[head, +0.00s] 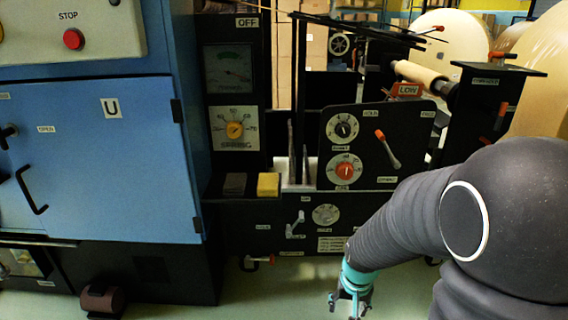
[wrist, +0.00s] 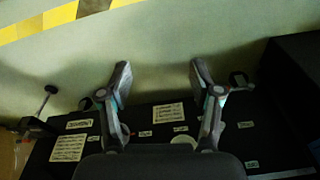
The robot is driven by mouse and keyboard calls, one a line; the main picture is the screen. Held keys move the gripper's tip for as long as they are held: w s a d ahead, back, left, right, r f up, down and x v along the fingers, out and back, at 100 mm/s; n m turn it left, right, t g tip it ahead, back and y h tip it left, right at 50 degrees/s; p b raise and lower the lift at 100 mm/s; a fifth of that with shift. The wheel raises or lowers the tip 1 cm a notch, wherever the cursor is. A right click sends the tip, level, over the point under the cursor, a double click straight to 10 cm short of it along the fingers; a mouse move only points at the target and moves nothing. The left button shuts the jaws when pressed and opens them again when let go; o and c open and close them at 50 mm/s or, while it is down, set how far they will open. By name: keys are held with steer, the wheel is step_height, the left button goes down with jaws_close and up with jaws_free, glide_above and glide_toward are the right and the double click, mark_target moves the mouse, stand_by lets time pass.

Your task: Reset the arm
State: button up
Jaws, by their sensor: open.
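My gripper (head: 350,300) hangs low at the bottom of the head view, at the end of my dark arm, with a teal band above its fingers. In the wrist view my gripper (wrist: 158,85) shows both fingers spread apart with nothing between them. It is in front of the lower part of the black machine panel (head: 280,216), to the right of the small lever (head: 296,226). My arm covers the panel's lower right part.
A blue cabinet (head: 95,160) with a red stop button (head: 73,39) stands at the left. A yellow block (head: 268,184) sits on a ledge. Large kraft rolls (head: 540,75) stand at the back right. The wrist view shows clear floor (wrist: 150,50) and a yellow-black stripe (wrist: 60,15).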

steer(key=s+r+t+p, duration=0.1)
steer(key=s+r+p, duration=0.1)
steer(key=s+r, duration=0.3)
steer(key=s+r+n+t+p, duration=0.1)
steer(key=s+r, duration=0.4)
steer(key=r, duration=0.8)
steer(key=s+r+n+t+p, duration=0.1)
steer(key=s+r, duration=0.4)
steer(key=r, duration=0.5)
steer(key=shift+t+p, duration=0.5)
steer(key=shift+p, duration=0.75)
